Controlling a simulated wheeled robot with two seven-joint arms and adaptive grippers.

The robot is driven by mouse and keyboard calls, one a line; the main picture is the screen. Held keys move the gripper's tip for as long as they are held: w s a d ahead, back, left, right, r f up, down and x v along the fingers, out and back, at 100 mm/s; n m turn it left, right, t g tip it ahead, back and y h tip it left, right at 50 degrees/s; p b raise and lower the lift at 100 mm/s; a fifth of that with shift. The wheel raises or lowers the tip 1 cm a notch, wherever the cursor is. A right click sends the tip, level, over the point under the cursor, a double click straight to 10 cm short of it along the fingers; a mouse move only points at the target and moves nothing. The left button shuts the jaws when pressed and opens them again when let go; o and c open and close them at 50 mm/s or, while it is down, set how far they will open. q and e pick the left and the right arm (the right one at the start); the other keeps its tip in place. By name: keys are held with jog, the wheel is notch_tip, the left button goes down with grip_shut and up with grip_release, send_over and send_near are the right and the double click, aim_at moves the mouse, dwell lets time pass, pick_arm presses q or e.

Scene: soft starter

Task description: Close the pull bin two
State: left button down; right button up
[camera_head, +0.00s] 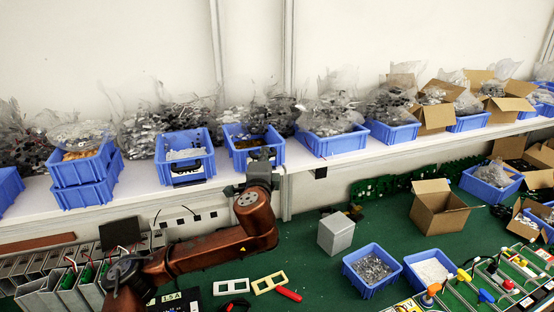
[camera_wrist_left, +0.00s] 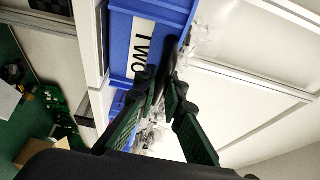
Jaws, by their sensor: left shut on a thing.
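Pull bin two (camera_head: 279,150) is a blue open-topped bin on the white shelf, with brownish parts inside. In the left wrist view its blue front (camera_wrist_left: 122,45) shows close up with a white label reading TWO. My left gripper (camera_head: 262,156) is at the front of this bin and hides much of its front in the head view. In the left wrist view the fingers (camera_wrist_left: 168,88) meet at the bin's edge beside the label, shut on the bin. The exact contact is partly hidden by the fingers. My right gripper is not in view.
A blue bin labelled ONE (camera_head: 187,168) stands left of bin two, and another blue bin (camera_head: 330,145) stands to its right. Bagged parts are piled behind. Below, the green bench holds a grey box (camera_head: 336,233), small blue bins (camera_head: 371,272) and a cardboard box (camera_head: 438,210).

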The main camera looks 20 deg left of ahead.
pick_arm(q)
jog(key=c, duration=2.4)
grip_release()
jog(key=shift+f, duration=0.1)
jog(key=o, duration=0.3)
jog(key=shift+o, duration=0.6)
jog(key=shift+s+d, duration=0.15)
jog(key=shift+s, duration=0.15)
jog(key=v, duration=1.1)
jog(key=shift+s, duration=0.2)
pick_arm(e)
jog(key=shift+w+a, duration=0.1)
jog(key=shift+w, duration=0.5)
